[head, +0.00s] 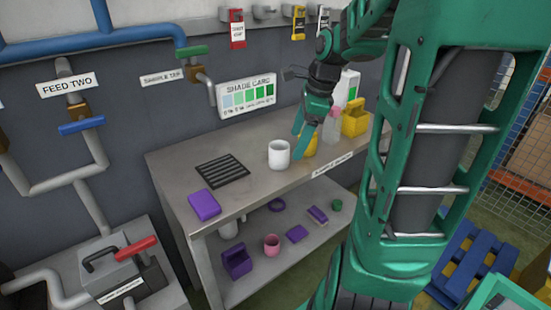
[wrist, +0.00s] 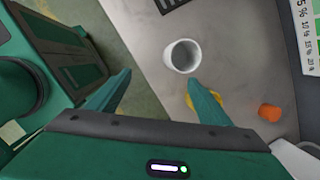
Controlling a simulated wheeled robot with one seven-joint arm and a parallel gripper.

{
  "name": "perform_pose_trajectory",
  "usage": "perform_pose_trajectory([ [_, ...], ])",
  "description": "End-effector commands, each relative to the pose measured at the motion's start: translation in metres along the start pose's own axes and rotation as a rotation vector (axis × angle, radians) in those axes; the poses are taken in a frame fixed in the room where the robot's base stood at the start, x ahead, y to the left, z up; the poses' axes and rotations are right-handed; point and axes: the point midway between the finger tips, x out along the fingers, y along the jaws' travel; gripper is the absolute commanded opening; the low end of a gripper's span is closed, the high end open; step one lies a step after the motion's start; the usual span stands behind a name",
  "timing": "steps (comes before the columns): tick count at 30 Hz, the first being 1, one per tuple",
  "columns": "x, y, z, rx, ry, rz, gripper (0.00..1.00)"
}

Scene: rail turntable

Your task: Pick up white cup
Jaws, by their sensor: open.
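The white cup (head: 279,155) stands upright on the grey workbench (head: 255,190), near its front edge. It also shows in the wrist view (wrist: 182,56), with its open mouth visible, just beyond my right-hand fingertip. My gripper (head: 299,146) hangs over the bench just right of the cup in the head view. In the wrist view my gripper (wrist: 160,80) has its two fingers spread wide, with nothing between them. The cup lies ahead of the fingers, nearer the right finger, and appears apart from it.
A black grille (head: 222,170) and purple block (head: 204,205) lie left of the cup. The lower shelf holds several small items.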

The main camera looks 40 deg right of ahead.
Motion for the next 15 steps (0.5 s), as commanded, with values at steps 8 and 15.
perform_pose_trajectory([
  [8,-0.002,-0.037,0.009,0.343,-0.102,-0.004,0.73],
  [15,0.013,-0.042,0.014,0.407,-0.122,0.003,0.73],
])
